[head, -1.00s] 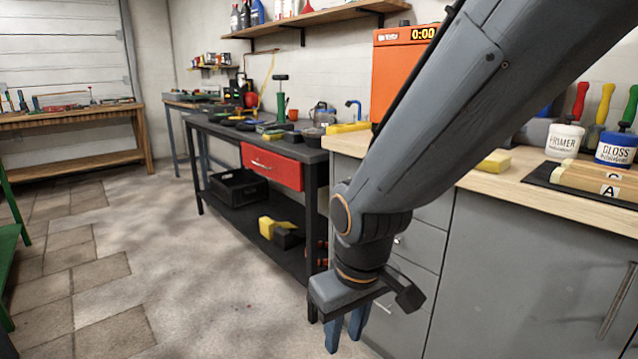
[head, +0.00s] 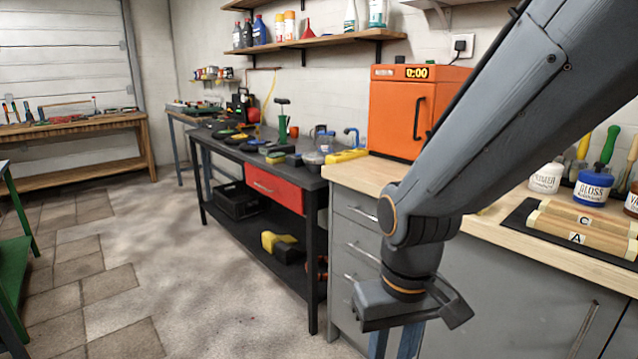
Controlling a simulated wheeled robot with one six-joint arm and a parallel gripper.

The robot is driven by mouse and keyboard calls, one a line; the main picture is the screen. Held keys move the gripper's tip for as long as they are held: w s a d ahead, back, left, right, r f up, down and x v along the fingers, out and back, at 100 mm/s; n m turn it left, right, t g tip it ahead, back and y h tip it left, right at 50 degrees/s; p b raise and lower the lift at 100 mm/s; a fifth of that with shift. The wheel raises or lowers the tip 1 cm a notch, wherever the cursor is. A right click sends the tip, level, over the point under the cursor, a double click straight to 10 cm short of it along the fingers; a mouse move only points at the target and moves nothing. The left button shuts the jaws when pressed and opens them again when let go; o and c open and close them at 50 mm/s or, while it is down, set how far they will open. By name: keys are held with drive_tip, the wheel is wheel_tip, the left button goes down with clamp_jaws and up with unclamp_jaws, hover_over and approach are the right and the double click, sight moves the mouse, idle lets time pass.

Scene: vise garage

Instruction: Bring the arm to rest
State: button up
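My arm (head: 470,130) reaches down from the upper right of the head view, in front of the grey cabinet and its wooden counter. My gripper (head: 393,345) hangs at the arm's lower end and points at the floor. Its two blue fingers run off the bottom edge of the picture. The fingertips are cut off, and the fingers overlap in this view, so their gap is hard to judge. I see nothing held in the visible part.
A wooden counter (head: 480,240) with an orange oven (head: 405,110), paint jars and a black mat stands close on the right. A dark workbench (head: 290,172) with a red drawer (head: 273,187) stands beyond. The floor (head: 220,280) on the left is clear. A green frame (head: 20,240) stands far left.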

drive_tip(key=s+d+r+m+p, duration=0.1)
drive_tip(key=d+r+m+p, duration=0.1)
drive_tip(key=d+r+p, duration=0.6)
drive_tip(key=r+p, duration=0.2)
drive_tip(key=p, duration=0.1)
drive_tip(key=shift+s+d+m, duration=0.2)
drive_tip(key=shift+s+m, duration=0.1)
